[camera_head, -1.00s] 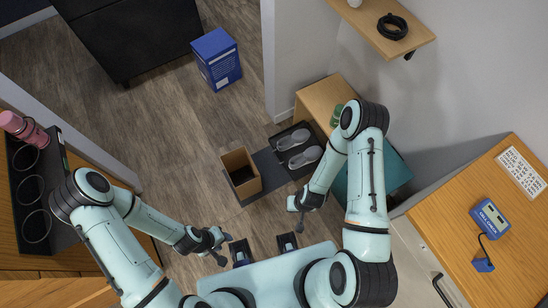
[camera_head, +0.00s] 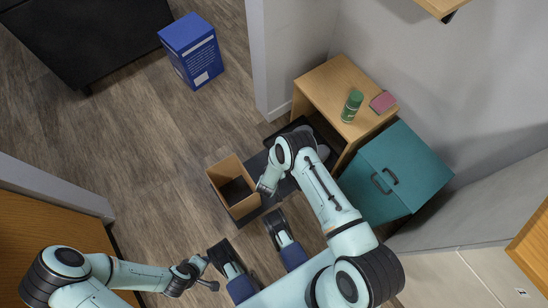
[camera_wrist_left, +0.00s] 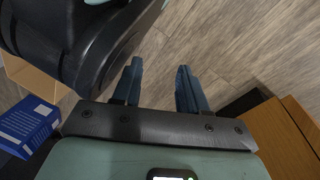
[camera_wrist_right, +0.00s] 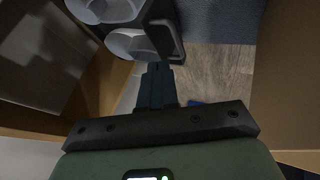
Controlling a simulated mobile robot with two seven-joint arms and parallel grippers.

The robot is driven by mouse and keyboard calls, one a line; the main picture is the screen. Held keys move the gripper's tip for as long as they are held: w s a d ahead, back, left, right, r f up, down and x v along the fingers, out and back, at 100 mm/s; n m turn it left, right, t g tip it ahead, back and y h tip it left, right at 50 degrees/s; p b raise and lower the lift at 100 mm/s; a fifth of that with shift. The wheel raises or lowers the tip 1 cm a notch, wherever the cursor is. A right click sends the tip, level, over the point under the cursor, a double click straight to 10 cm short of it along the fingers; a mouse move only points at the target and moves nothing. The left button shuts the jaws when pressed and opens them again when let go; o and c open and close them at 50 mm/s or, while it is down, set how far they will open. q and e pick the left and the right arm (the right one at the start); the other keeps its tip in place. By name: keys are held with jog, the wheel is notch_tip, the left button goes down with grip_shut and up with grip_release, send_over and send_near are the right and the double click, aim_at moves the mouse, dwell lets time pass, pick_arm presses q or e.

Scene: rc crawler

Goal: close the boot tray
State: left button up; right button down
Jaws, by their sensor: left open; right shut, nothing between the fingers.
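The boot tray (camera_head: 297,124) is a dark, low tray on the floor at the open front of a wooden bench. My right arm covers much of it in the head view. Grey shoes (camera_head: 322,151) lie in it; they also show in the right wrist view (camera_wrist_right: 130,42), beside the tray's dark looped handle (camera_wrist_right: 170,42). My right gripper (camera_head: 267,187) is shut and empty, with its fingertips (camera_wrist_right: 157,72) close to the handle; I cannot tell whether they touch. My left gripper (camera_head: 207,277) is open and empty above the floor, its fingers (camera_wrist_left: 160,75) apart.
A cardboard box (camera_head: 225,180) stands close left of my right gripper. The wooden bench (camera_head: 335,80) holds a green can (camera_head: 352,105) and a pink item (camera_head: 383,102). A teal cabinet (camera_head: 410,155) stands right of it. A blue box (camera_head: 192,50) stands farther back; floor between is free.

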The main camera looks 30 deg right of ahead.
jog(key=b+x, duration=0.3)
jog(key=x, duration=0.4)
jog(key=shift+d+f, duration=0.1)
jog(key=shift+f, duration=0.1)
pick_arm(q)
jog(key=s+f+g, duration=0.2)
jog(key=s+f, duration=0.2)
jog(key=s, duration=0.3)
jog(key=shift+s+a+f+n+g, duration=0.2)
jog(key=shift+s+a+n+g, duration=0.1)
jog(key=shift+a, duration=0.15)
pick_arm(e)
jog(key=shift+w+d+f, duration=0.3)
jog(key=shift+w+f, duration=0.05)
jog(key=shift+f, duration=0.1)
